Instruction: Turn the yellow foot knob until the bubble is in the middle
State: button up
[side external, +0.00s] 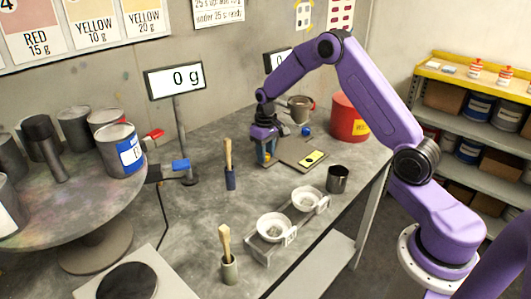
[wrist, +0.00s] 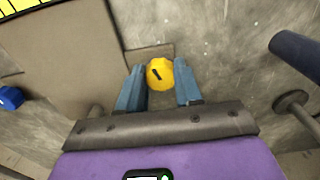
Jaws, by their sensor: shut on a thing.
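The yellow foot knob (wrist: 160,73) has a short black mark on its face and sits at the edge of a grey-brown plate (wrist: 75,55). My gripper (wrist: 159,84) is shut on the knob, with one blue finger on each side. In the side view my gripper (side external: 266,157) points down at the plate's left corner and largely hides the knob. A yellow level (side external: 313,158) with a dark mark lies on the plate (side external: 290,153). Its corner shows in the wrist view (wrist: 20,6). I cannot make out the bubble in either view.
A blue knob (side external: 306,131) is at the plate's far side. White bowls (side external: 274,226) sit in front.

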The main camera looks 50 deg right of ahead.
jog(key=n, duration=0.5)
jog(key=shift+d+n, duration=0.1)
jog(key=shift+n, duration=0.2)
jog(key=n, duration=0.5)
jog(key=shift+w, duration=0.1)
jog(key=shift+n, duration=0.3)
jog(key=o, duration=1)
jog(key=shift+o, duration=0.2)
